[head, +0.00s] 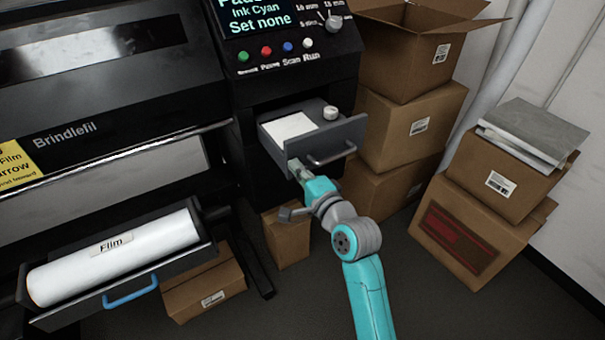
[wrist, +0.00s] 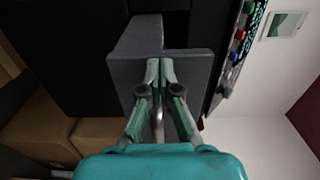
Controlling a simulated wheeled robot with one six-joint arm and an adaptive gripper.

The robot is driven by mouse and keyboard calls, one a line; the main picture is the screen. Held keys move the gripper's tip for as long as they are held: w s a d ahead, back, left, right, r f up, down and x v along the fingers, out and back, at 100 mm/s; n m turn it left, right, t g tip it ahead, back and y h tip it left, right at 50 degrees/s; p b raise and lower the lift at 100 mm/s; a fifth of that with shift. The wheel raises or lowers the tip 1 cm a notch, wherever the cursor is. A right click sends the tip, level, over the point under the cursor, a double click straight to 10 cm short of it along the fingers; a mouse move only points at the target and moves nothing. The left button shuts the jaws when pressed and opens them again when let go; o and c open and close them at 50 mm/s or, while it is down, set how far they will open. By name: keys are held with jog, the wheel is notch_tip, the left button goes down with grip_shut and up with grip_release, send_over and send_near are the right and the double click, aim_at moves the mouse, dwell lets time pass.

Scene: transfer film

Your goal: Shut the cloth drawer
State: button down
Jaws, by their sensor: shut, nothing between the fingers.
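The cloth drawer (head: 357,132) is a small grey drawer pulled out of the black machine, below the control panel. A white cloth (head: 289,126) and a small white round item (head: 330,113) lie in it. Its bar handle (head: 332,156) is on the front. My gripper (head: 296,168) is shut and empty at the left part of the drawer front. In the wrist view the closed fingertips (wrist: 160,64) are against or just before the grey drawer front (wrist: 200,72); I cannot tell if they touch. The fingers partly hide the handle there.
A film drawer (head: 192,264) with a white roll (head: 120,255) and blue handle stands open at lower left. Cardboard boxes (head: 412,122) are stacked right of the machine, with more boxes (head: 470,230) farther right. A small box (head: 287,238) stands below the cloth drawer. Grey floor is clear at lower right.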

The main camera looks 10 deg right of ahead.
aim_at(265, 129)
dwell(0.3)
jog(key=x, duration=1.7)
jog(key=shift+w+a, duration=0.1)
jog(key=shift+w, duration=0.2)
jog(key=shift+w+r, duration=0.1)
jog(key=shift+r, duration=0.1)
